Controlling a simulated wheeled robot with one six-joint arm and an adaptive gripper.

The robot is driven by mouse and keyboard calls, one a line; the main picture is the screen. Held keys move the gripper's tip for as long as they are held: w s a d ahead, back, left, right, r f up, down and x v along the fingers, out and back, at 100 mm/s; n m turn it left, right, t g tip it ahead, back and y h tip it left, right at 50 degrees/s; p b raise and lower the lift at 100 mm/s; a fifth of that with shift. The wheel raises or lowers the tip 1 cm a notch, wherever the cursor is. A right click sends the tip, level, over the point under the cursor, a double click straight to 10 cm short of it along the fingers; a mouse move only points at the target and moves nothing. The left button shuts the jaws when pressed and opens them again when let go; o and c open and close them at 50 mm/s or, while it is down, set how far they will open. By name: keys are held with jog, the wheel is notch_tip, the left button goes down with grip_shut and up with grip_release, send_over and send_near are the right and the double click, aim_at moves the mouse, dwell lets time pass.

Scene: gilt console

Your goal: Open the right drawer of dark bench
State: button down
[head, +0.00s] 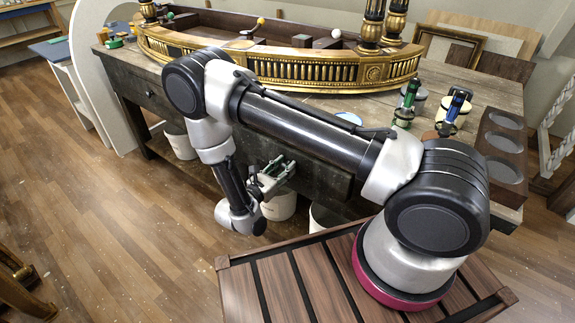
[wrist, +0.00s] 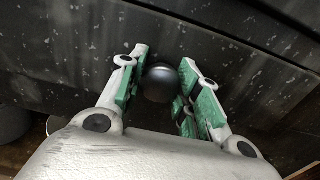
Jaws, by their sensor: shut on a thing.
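The dark bench (head: 135,82) has a worn wooden top and a dark front. Its right drawer front (head: 318,183) shows partly in the head view, below my arm. In the wrist view, the dark drawer front (wrist: 60,50) fills the upper part, with a seam above the knob. A round black knob (wrist: 160,83) sits between the green-padded fingers of my gripper (wrist: 162,85), which is shut on it. In the head view my gripper (head: 277,172) is at the drawer front, and the knob is hidden there. I cannot tell whether the drawer stands out from the bench.
A gilt curved console piece (head: 300,72) lies on the bench top. Two green and blue clamps (head: 408,100) and a tray with round recesses (head: 503,145) are at the right. White buckets (head: 279,207) stand below the bench. Open wooden floor (head: 130,220) lies at left.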

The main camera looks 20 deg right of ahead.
jog(key=v, duration=2.8)
jog(key=c, duration=1)
grip_release()
jog(key=v, duration=1.2)
